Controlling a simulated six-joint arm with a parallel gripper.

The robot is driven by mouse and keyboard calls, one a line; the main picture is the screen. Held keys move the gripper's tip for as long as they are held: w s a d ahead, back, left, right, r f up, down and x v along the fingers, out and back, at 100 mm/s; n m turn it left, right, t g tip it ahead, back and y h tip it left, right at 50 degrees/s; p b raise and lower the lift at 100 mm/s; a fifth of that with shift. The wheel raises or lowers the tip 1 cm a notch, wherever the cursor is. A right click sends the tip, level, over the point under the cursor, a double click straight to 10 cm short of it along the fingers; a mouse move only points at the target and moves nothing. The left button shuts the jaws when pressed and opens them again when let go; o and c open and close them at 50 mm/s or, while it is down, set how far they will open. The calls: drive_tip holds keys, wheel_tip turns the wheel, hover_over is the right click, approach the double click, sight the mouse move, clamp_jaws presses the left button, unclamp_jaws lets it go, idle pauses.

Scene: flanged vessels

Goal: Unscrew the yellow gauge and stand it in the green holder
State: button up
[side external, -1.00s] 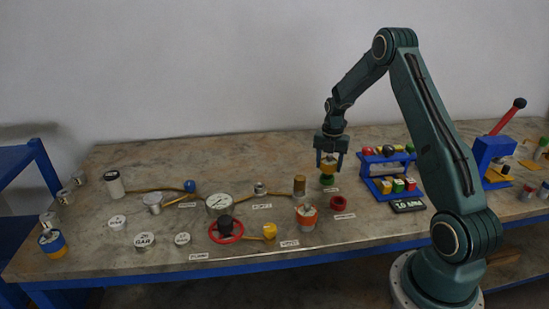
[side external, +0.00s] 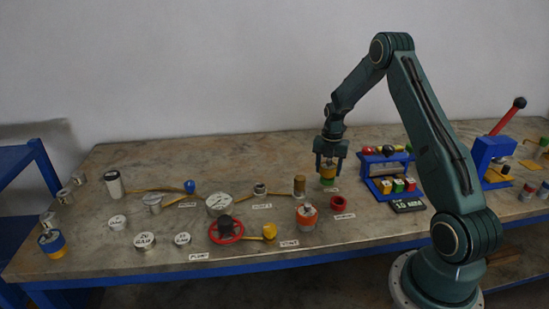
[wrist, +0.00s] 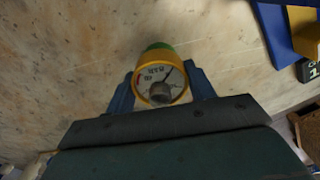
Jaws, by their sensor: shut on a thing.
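The yellow gauge (side external: 327,173) is between the jaws of my gripper (side external: 328,164), which is shut on it. In the wrist view the gauge (wrist: 146,83) shows a yellow rim, a white dial and a grey knob, with the blue fingers (wrist: 160,92) on both sides. The green holder (side external: 329,185) is directly beneath the gauge, and its green edge (wrist: 157,46) shows just past the rim in the wrist view. The gauge looks upright and in or on the holder; how deep it sits is hidden.
A blue rack (side external: 376,172) with coloured blocks stands close on the right, with a black display (side external: 408,205) before it. A red ring (side external: 338,202) and an orange-topped vessel (side external: 306,215) are in front. Bare tabletop lies behind the holder.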

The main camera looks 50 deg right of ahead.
drive_tip(key=shift+f, duration=0.45)
drive_tip(key=o, duration=1.1)
drive_tip(key=shift+o, duration=0.2)
wheel_tip(320, 180, up, 14)
drive_tip(key=shift+f, duration=0.2)
drive_tip(key=shift+r, duration=0.15)
